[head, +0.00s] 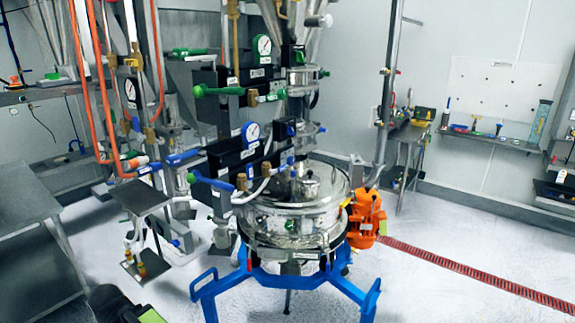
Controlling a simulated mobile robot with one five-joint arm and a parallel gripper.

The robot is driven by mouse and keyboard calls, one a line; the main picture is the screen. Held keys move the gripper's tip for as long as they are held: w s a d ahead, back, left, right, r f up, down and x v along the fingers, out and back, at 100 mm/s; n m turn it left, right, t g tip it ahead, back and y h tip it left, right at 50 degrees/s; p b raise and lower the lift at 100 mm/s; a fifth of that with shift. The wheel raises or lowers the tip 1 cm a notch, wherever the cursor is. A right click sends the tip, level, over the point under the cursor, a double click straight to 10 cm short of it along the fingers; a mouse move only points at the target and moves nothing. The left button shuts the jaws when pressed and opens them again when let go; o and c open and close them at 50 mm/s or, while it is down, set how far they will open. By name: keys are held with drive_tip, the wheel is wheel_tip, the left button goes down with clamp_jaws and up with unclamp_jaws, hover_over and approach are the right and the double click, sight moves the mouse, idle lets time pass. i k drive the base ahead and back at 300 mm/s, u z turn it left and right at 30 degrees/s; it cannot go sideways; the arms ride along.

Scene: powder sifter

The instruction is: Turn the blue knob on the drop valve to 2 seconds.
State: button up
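The powder sifter (300,205) stands at the centre, a round steel drum with valve boxes beside it. A black valve box (232,150) carries a blue-rimmed gauge (250,132) and blue handles (241,181) at its lower side. A higher black box (232,78) has a green-rimmed gauge (263,45) and a green handle (200,91). Several blue parts show, and the labels are too small to read, so I cannot tell which is the drop valve's knob or its setting. My gripper is not clearly seen in this view.
The sifter's blue frame (285,281) spreads legs over the floor. An orange motor (366,216) hangs at its right. Orange hoses (104,110) and a grey table (35,225) are at left. A dark, green-marked shape (120,305) shows at bottom left.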

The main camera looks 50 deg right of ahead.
sight(290, 161)
drive_tip(key=u, duration=0.05)
drive_tip(key=k, duration=0.95)
drive_tip(key=z, duration=0.6)
drive_tip(key=i, duration=1)
drive_tip(key=u, duration=0.05)
